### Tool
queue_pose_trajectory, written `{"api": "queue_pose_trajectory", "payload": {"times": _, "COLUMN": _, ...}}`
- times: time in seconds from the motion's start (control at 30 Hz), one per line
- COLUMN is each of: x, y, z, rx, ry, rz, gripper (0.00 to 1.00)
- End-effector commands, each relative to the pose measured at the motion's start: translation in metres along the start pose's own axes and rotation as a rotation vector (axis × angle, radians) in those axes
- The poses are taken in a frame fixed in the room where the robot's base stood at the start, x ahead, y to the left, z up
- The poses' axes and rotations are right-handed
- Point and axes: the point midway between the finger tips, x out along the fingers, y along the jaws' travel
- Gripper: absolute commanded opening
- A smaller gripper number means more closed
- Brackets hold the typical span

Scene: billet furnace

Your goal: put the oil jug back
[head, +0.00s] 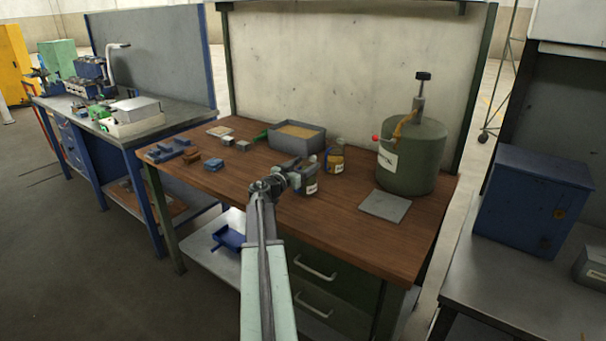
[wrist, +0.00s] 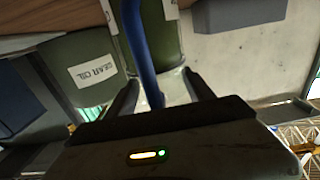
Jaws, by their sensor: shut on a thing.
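The oil jug (head: 311,181) is a small dark green can with a white label, just right of my gripper in the head view. In the wrist view its green body (wrist: 160,35) and blue handle (wrist: 137,45) show between the fingers. My gripper (wrist: 165,95) is shut on the jug; in the head view my gripper (head: 291,180) partly hides it. I cannot tell whether the jug touches the wooden bench. A flat grey plate (head: 385,206) lies bare on the bench to the right.
A large green drum (head: 412,160) with a pump stands behind the plate. An amber bottle (head: 336,160) is close behind the jug. A grey bin (head: 297,137) stands at the back, with blue blocks (head: 168,150) at left. A blue cabinet (head: 530,205) is at right.

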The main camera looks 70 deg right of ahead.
Motion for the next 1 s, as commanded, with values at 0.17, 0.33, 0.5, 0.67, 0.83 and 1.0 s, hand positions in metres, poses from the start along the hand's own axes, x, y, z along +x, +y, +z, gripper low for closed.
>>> {"api": "queue_pose_trajectory", "payload": {"times": 0.17, "x": 0.001, "y": 0.001, "z": -0.002, "rx": -0.001, "ry": 0.0, "rz": 0.002, "gripper": 0.0}}
{"api": "queue_pose_trajectory", "payload": {"times": 0.33, "x": 0.001, "y": 0.002, "z": 0.0, "rx": 0.0, "ry": 0.0, "rz": 0.003, "gripper": 0.78}}
{"api": "queue_pose_trajectory", "payload": {"times": 0.5, "x": 0.002, "y": 0.002, "z": 0.0, "rx": 0.0, "ry": 0.0, "rz": 0.003, "gripper": 0.83}}
{"api": "queue_pose_trajectory", "payload": {"times": 0.67, "x": 0.002, "y": 0.003, "z": -0.001, "rx": 0.0, "ry": 0.0, "rz": 0.004, "gripper": 0.83}}
{"api": "queue_pose_trajectory", "payload": {"times": 0.83, "x": -0.018, "y": 0.004, "z": -0.003, "rx": 0.0, "ry": 0.0, "rz": 0.003, "gripper": 0.83}}
{"api": "queue_pose_trajectory", "payload": {"times": 1.0, "x": -0.063, "y": 0.004, "z": -0.003, "rx": 0.0, "ry": 0.0, "rz": 0.001, "gripper": 0.83}}
